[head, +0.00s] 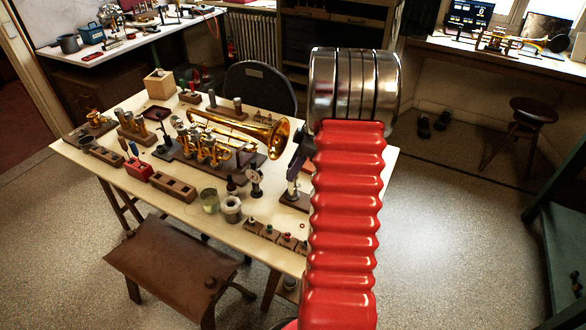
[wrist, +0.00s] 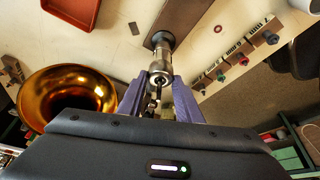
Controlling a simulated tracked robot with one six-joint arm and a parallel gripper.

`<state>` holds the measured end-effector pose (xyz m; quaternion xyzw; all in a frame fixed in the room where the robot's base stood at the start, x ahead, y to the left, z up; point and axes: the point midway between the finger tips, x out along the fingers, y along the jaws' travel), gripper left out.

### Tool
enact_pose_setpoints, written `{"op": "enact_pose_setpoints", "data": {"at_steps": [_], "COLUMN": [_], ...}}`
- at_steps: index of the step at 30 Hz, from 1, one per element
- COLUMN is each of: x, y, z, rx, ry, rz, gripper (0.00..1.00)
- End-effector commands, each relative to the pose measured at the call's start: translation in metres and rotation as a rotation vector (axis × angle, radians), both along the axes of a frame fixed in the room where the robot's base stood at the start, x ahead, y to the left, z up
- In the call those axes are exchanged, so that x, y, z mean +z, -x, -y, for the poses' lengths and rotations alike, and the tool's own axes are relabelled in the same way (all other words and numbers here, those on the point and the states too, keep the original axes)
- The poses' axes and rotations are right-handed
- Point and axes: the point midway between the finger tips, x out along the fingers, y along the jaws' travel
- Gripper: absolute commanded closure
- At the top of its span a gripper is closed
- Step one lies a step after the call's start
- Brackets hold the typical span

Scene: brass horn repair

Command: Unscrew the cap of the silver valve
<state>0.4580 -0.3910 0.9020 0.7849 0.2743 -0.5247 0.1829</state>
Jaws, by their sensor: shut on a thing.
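The silver valve (wrist: 162,58) stands in a brown wooden block (wrist: 178,15) in the wrist view. In the head view the block (head: 295,203) sits at the right end of the pale workbench, with the valve (head: 291,189) upright in it. My gripper (wrist: 160,88) has purple fingers on either side of the valve's near end and is shut on the cap (wrist: 160,77). The fingers partly cover the cap, and I cannot tell how far it is screwed on. In the head view my red arm hides much of my gripper (head: 296,166).
A brass horn (head: 250,130) lies on the bench left of my gripper; its bell (wrist: 70,95) is close in the wrist view. A rack of small coloured-topped pieces (head: 275,234) stands at the front edge. Glass jar (head: 210,200) and white-rimmed pot (head: 232,208) stand left of it.

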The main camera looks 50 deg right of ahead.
Motion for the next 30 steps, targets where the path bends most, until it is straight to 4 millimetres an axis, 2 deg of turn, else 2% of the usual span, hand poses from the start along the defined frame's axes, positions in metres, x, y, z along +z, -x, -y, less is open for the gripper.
{"op": "enact_pose_setpoints", "data": {"at_steps": [30], "x": [0.026], "y": [0.0], "z": [0.0], "rx": [-0.01], "ry": [0.001], "rz": [0.001], "gripper": [0.95]}}
